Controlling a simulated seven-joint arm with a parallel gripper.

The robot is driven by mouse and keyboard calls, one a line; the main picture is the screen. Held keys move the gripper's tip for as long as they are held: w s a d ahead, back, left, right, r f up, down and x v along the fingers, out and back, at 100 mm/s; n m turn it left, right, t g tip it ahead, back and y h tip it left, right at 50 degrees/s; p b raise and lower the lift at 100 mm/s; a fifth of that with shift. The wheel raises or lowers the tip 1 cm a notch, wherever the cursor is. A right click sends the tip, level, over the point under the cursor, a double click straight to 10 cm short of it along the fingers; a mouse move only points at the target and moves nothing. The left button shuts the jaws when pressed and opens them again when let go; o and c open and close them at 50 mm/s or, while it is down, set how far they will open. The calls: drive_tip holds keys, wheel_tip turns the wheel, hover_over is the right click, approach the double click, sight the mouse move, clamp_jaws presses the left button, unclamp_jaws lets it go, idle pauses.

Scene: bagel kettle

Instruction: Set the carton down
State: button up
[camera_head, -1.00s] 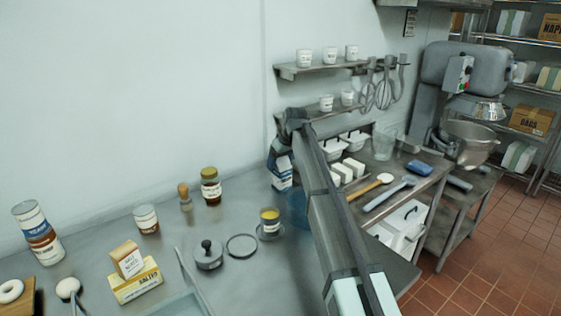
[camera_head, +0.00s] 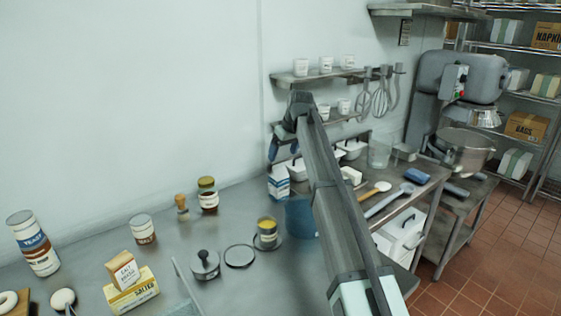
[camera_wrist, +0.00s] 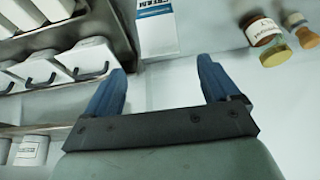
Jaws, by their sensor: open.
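The blue-and-white carton (camera_head: 278,184) stands upright on the steel counter, near the wall and left of my forearm. In the wrist view the carton (camera_wrist: 157,30), with "CREAM" lettering, shows at the top, beyond the fingertips and apart from them. My gripper (camera_head: 284,148) is above the carton in the head view. In the wrist view my gripper (camera_wrist: 160,82) has its two blue fingers spread wide with nothing between them.
A blue container (camera_head: 299,218) stands just in front of the carton, partly hidden by my arm. A brown jar (camera_head: 208,202) and a yellow-topped tin (camera_head: 267,232) stand to the left. Lidded white tubs (camera_head: 351,149) and wall shelves (camera_head: 310,77) are close by.

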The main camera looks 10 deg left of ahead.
drive_tip(key=shift+v, duration=1.35)
